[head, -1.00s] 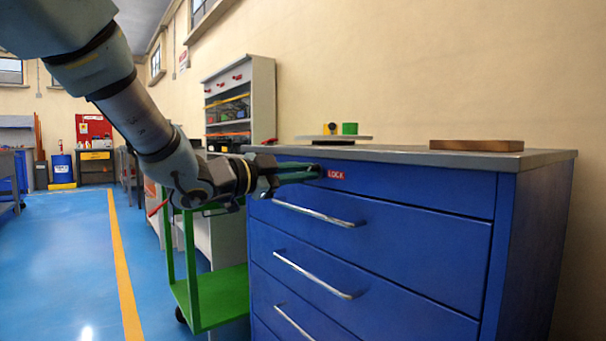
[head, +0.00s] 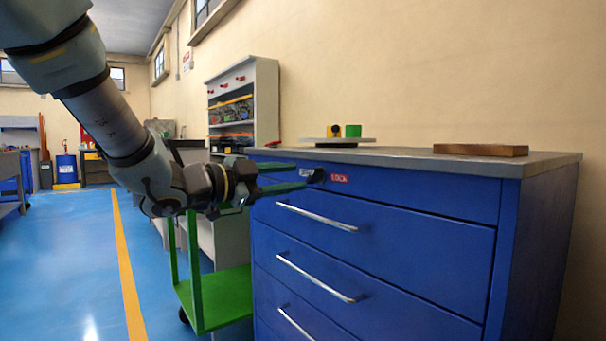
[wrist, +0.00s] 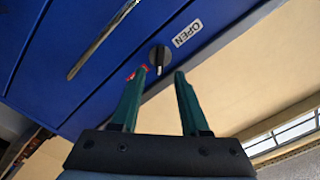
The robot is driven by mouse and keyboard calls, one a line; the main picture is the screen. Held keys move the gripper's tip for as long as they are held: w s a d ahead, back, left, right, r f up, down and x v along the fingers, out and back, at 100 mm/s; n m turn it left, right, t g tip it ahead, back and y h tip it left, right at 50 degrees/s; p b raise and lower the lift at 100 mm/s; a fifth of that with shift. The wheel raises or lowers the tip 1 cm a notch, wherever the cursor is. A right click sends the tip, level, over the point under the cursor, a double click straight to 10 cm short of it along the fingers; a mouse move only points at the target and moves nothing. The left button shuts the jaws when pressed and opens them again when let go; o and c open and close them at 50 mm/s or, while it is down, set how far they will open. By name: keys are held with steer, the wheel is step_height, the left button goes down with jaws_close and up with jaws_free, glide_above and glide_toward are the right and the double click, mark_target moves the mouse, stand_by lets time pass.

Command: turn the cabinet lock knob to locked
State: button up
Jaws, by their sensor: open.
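The black lock knob (wrist: 160,55) sits on the blue cabinet's front (head: 400,230), above the top drawer handle. It also shows in the head view (head: 317,176). A white OPEN label (wrist: 187,33) is on one side of it and a red LOCK label (head: 339,178) on the other. In the wrist view the LOCK label is partly hidden by a finger. A pale mark on the knob points down the wrist picture, between the fingers; I cannot tell its exact setting. My gripper (wrist: 161,73) is open and empty, its green fingertips just short of the knob, one to each side.
Silver drawer handles (head: 317,216) stick out below the knob. A green cart (head: 215,297) stands left of the cabinet.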

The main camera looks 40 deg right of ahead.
steer(key=a, duration=0.6)
steer(key=shift+w+a+p, duration=0.15)
steer(key=shift+w+p, duration=0.05)
steer(key=shift+p, duration=0.15)
steer(key=w+a+f+n+t+y, duration=0.5)
steer(key=w+a+f+n, duration=0.15)
steer(key=w+a, duration=0.2)
steer(key=w+a+f+n+t+y, duration=0.4)
steer(key=w+a+f+n+t, duration=0.25)
steer(key=w+a, duration=0.2)
steer(key=s+a+f+n+g+y, duration=0.2)
steer(key=a+f+n+y, duration=0.25)
steer(key=a, duration=0.35)
steer(key=s+a+f+n+g+y, duration=0.2)
steer(key=a+f+n+y, duration=0.25)
steer(key=a, duration=0.35)
steer(key=s+a+f+n+g, duration=0.4)
steer(key=s+a+f+g, duration=0.1)
steer(key=s, duration=0.4)
step_height(320, 180, up, 34)
steer(key=p, duration=3.3)
steer(key=shift+s+f+n, duration=0.15)
steer(key=shift+n, duration=0.15)
